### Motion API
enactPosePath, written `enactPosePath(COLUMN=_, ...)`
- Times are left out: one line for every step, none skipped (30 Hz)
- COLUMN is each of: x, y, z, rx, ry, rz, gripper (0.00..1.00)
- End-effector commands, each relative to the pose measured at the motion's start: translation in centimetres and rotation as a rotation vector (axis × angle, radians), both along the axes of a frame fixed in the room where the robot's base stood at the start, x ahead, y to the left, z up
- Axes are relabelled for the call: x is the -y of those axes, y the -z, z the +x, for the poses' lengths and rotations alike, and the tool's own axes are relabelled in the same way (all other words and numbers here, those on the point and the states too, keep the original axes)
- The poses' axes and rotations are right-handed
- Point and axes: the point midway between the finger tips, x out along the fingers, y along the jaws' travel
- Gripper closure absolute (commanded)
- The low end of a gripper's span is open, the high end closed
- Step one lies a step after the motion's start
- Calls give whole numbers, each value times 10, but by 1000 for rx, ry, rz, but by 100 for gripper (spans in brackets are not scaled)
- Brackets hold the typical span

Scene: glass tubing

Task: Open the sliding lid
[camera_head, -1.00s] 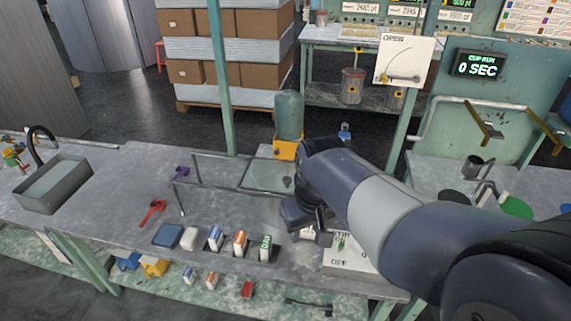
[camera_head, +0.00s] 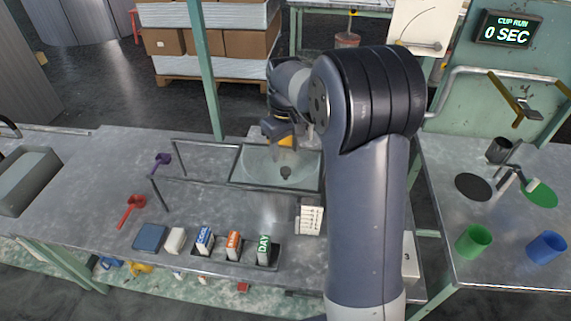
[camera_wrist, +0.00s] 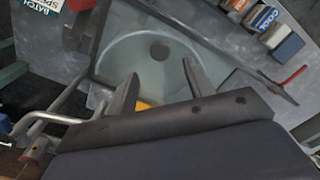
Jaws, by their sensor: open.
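The sliding lid (camera_head: 250,172) is a translucent panel in a dark frame, lying between two rails on the bench, with a small dark round knob (camera_head: 286,172). A round shape shows through it. In the wrist view the lid (camera_wrist: 125,60) and its dark round spot (camera_wrist: 160,50) lie ahead of the fingers. My gripper (camera_head: 281,137) is open, behind and above the lid's far side. In the wrist view the two fingers of my gripper (camera_wrist: 160,86) are spread apart with nothing seen between them touching. Whether the fingertips touch the lid is not clear.
Rails (camera_head: 190,182) run left from the lid. Green (camera_head: 473,241) and blue (camera_head: 546,247) cups are at right.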

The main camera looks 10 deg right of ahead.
Motion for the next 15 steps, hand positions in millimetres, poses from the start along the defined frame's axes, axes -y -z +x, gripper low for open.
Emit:
enactPosePath(x=0, y=12, z=-1, rx=-5, ry=0, rz=0, gripper=50)
enactPosePath(x=0, y=18, z=-1, rx=-4, ry=0, rz=0, gripper=50)
enactPosePath(x=0, y=25, z=-1, rx=-4, ry=1, rz=0, gripper=50)
enactPosePath(x=0, y=31, z=-1, rx=-4, ry=1, rz=1, gripper=50)
enactPosePath(x=0, y=36, z=-1, rx=-4, ry=1, rz=0, gripper=50)
enactPosePath(x=0, y=42, z=-1, rx=-3, ry=1, rz=0, gripper=50)
enactPosePath(x=0, y=46, z=-1, rx=-3, ry=1, rz=0, gripper=50)
enactPosePath(x=0, y=50, z=-1, rx=-2, ry=1, rz=0, gripper=50)
enactPosePath(x=0, y=55, z=-1, rx=-2, ry=1, rz=0, gripper=50)
enactPosePath(x=0, y=58, z=-1, rx=-2, ry=1, rz=0, gripper=50)
enactPosePath(x=0, y=60, z=-1, rx=-1, ry=1, rz=1, gripper=50)
enactPosePath(x=0, y=63, z=0, rx=0, ry=1, rz=0, gripper=50)
enactPosePath(x=0, y=65, z=0, rx=0, ry=1, rz=0, gripper=50)
enactPosePath(x=0, y=66, z=0, rx=0, ry=1, rz=0, gripper=50)
enactPosePath(x=0, y=67, z=0, rx=0, ry=1, rz=0, gripper=50)
